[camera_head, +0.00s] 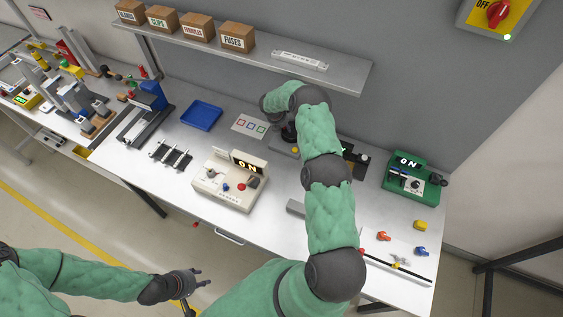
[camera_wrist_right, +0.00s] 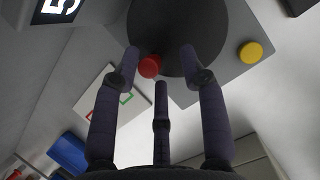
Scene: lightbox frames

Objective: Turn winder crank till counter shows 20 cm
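The winder shows in the right wrist view as a grey base (camera_wrist_right: 232,72) with a large dark disc (camera_wrist_right: 185,22). A red knob (camera_wrist_right: 150,66) sits near the disc's edge, and a yellow button (camera_wrist_right: 251,53) is on the base. A dark counter display (camera_wrist_right: 58,9) at the top left shows a turned digit that looks like 5; the frame edge cuts it off. My right gripper (camera_wrist_right: 159,58) has its fingers spread around the red knob, with visible gaps. In the head view my right arm hides much of the winder (camera_head: 284,149). My left gripper (camera_head: 190,284) is open and empty, in front of the bench.
A cream device (camera_head: 225,190) reading ON stands left of my right arm, a green one (camera_head: 414,180) to its right. A blue tray (camera_head: 201,115) and a card with coloured squares (camera_head: 250,126) lie near. A shelf (camera_head: 345,77) with boxes hangs above the bench.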

